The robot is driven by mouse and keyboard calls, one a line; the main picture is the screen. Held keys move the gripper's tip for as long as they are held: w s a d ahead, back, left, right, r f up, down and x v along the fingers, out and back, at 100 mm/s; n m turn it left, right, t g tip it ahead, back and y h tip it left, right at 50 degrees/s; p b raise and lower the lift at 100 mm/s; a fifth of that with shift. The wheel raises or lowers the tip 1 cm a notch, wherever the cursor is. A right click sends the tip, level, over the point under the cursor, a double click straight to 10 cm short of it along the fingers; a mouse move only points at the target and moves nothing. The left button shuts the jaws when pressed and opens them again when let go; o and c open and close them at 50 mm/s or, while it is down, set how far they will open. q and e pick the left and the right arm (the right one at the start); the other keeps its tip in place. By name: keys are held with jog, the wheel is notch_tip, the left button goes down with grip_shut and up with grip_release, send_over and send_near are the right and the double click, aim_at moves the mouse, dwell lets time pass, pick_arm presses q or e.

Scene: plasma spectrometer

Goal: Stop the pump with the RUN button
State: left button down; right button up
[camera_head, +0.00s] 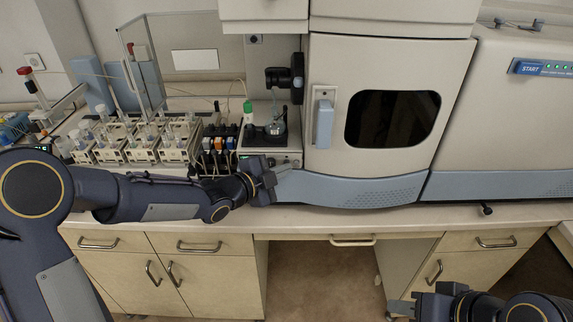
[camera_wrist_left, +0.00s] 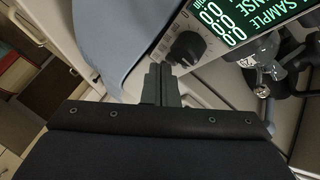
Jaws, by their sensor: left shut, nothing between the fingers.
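The pump's control panel (camera_head: 288,162) is on the bench front, left of the large cabinet. In the left wrist view its green screen (camera_wrist_left: 235,22) shows "SAMPLE" and zero-like readings, partly cut off by the edge. A round black knob (camera_wrist_left: 187,48) sits beside the screen. I cannot make out a labelled RUN button; the panel is partly out of frame. My left gripper (camera_head: 276,179) is in front of and just below the panel. In the wrist view its fingers (camera_wrist_left: 161,72) are shut and empty, their tips near the knob. My right gripper (camera_head: 408,302) is low at right; its opening is unclear.
A blue-grey curved cabinet base (camera_head: 365,191) lies right of the left gripper. A pump head with coloured clips (camera_head: 218,144) and several racks of bottles (camera_head: 140,143) stand to the left. A narrow strip of bench (camera_head: 330,216) is clear in front.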

pick_arm(q)
jog(key=shift+s, duration=0.4)
jog(key=s+b, duration=0.4)
jog(key=s, duration=0.2)
jog(key=shift+b, duration=0.4)
